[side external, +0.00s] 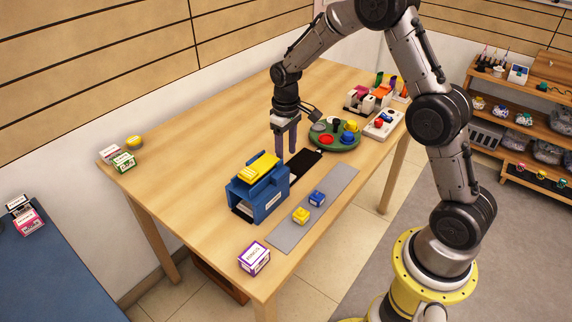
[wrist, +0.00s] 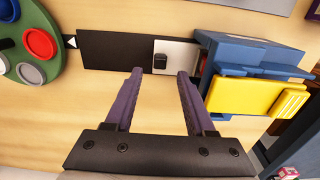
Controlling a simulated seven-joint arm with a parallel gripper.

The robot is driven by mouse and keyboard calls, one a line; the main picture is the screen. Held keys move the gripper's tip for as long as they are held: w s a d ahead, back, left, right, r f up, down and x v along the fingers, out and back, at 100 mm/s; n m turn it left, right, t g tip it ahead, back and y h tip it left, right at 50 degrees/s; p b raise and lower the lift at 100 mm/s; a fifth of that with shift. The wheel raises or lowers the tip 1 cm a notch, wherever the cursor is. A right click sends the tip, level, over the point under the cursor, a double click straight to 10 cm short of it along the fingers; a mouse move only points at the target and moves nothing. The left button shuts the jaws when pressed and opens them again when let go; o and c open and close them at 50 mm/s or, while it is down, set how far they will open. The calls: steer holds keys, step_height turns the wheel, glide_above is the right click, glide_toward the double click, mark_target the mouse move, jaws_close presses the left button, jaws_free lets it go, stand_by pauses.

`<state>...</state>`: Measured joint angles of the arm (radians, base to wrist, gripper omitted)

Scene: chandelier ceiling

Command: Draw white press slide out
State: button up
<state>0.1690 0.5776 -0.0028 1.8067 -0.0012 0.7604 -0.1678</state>
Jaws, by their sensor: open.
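The press is a blue housing (side external: 268,200) with a yellow top (side external: 258,167) on the wooden table; in the wrist view its blue body (wrist: 245,55) and yellow part (wrist: 255,97) are at the right. The white slide (wrist: 178,55) shows as a pale plate beside the blue housing, with a small black knob (wrist: 160,61) near its left end. A black track (wrist: 110,52) runs left from it, also seen in the side view (side external: 304,163). My gripper (side external: 286,155) is open and empty, pointing down above the track; in the wrist view its fingertips (wrist: 159,73) flank the knob's position, just below it in the picture.
A green round tray (side external: 333,146) with coloured discs stands beyond the track. A purple-white box (side external: 254,258) stands at the near corner.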

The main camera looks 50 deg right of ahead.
steer(key=shift+f, duration=2.75)
steer(key=shift+c, duration=0.3)
jaws_close()
steer(key=shift+d, duration=0.1)
